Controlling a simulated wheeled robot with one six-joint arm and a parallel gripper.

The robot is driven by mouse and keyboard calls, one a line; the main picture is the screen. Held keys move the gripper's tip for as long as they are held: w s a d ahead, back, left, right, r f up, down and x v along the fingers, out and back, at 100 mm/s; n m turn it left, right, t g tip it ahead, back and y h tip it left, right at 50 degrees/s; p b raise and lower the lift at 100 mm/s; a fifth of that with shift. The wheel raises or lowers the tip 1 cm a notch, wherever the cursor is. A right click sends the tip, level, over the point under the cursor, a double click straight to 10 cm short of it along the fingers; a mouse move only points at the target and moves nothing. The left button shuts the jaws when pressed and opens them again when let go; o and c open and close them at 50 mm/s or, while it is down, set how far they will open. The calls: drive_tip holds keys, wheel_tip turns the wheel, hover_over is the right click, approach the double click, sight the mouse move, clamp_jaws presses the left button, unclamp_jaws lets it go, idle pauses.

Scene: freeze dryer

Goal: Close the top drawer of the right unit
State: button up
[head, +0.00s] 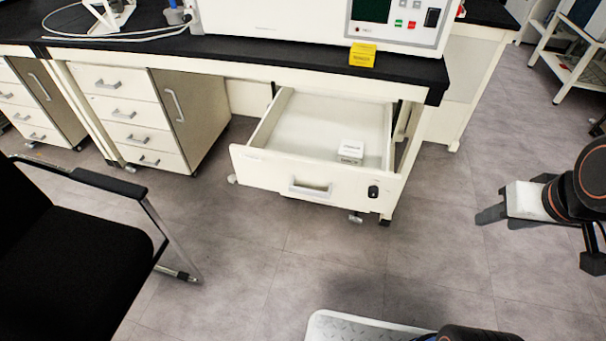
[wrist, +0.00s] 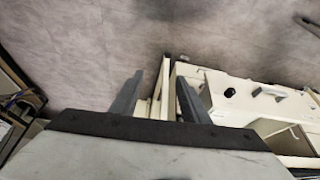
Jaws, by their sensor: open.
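The top drawer (head: 262,170) of the right unit is pulled out from under the bench. Its white front has a grey handle (head: 310,188) and a dark lock (head: 373,191). A small white labelled box (head: 350,151) sits inside. What seems to be the drawer front (wrist: 240,94) also shows at the right of the wrist view. My gripper (head: 480,205) is open, with nothing seen held, to the right of the drawer and apart from it in the head view. Its two grey fingers (wrist: 160,78) stand apart in the wrist view, with pale parts showing between them.
The black benchtop (head: 230,47) above carries a white machine (head: 320,20) and a yellow sign (head: 362,54). Closed drawers (head: 127,112) stand left. A black chair (head: 70,240) is at lower left. Grey floor (head: 430,240) is clear between drawer and gripper.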

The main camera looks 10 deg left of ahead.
drive_tip(key=shift+w+a+r+n, duration=0.2)
drive_tip(key=shift+w+a+n, duration=0.2)
drive_tip(key=shift+n, duration=0.2)
drive_tip(key=shift+w+a+r+n, duration=0.2)
drive_tip(key=shift+w+a+n, duration=0.2)
drive_tip(key=shift+n, duration=0.2)
clamp_jaws()
drive_tip(key=w+a+r+n+g, duration=0.1)
drive_tip(key=w+a+r+n, duration=0.1)
drive_tip(key=w+a+n, duration=0.35)
drive_tip(key=n, duration=2.7)
approach(289, 160)
drive_tip(key=s+r, duration=0.2)
drive_tip(key=s, duration=0.5)
drive_tip(key=shift+t, duration=0.3)
drive_tip(key=w+f, duration=0.2)
drive_tip(key=f, duration=0.1)
drive_tip(key=w+f, duration=0.2)
drive_tip(key=f, duration=0.1)
drive_tip(key=w+f, duration=0.2)
drive_tip(key=f, duration=0.1)
drive_tip(key=shift+w+d, duration=0.2)
drive_tip(key=shift+d, duration=0.15)
drive_tip(key=shift+w, duration=0.65)
